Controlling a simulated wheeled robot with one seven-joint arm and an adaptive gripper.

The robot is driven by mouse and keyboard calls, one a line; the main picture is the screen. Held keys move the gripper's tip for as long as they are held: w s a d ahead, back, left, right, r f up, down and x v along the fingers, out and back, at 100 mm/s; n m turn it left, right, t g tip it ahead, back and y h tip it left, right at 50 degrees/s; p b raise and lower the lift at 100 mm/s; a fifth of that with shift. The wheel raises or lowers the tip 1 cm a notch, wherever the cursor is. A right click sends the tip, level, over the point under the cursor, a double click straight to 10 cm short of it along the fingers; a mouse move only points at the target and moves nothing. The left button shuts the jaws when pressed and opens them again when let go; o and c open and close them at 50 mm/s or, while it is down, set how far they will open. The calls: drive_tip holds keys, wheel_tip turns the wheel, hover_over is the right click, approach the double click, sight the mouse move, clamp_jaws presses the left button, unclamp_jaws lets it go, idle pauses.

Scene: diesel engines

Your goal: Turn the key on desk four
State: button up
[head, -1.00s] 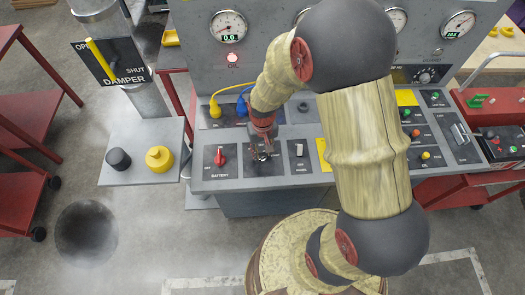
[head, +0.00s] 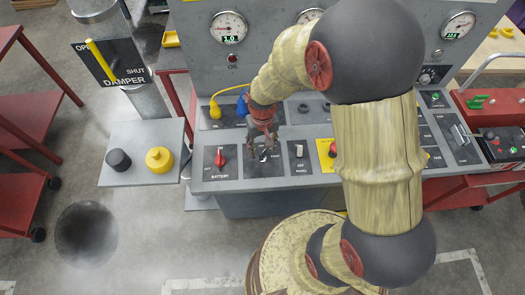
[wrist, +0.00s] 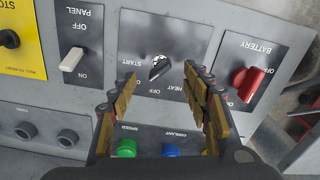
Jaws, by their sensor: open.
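The key switch (wrist: 159,67) is a small silver key in a grey panel with START, HEAT and OFF markings. In the wrist view, where the panel is upside down, the key lies at a slant. It also shows, partly hidden, in the head view (head: 263,155). My gripper (wrist: 158,88) is open and empty, with its fingers apart on either side below the key in the wrist view. In the head view my gripper (head: 264,142) is just above and behind the key. I see no finger touching the key.
A red BATTERY switch (wrist: 248,82) and a white PANEL switch (wrist: 72,58) flank the key closely. A yellow stop plate (wrist: 20,40) is beyond the PANEL switch. Blue (wrist: 171,150) and green (wrist: 127,148) connectors sit below. The left gauge (head: 229,27) reads 1.0.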

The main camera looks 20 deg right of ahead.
sight(262, 153)
wheel_tip(262, 153, up, 8)
idle(0.5)
drive_tip(key=s+r+n+t+b, duration=0.1)
drive_tip(key=s+r+t+b, duration=0.4)
drive_tip(key=s+r, duration=0.9)
drive_tip(key=shift+t+b, duration=0.3)
drive_tip(key=shift+b, duration=0.7)
drive_tip(key=shift+s, duration=0.1)
drive_tip(key=shift+c, duration=0.9)
idle(0.4)
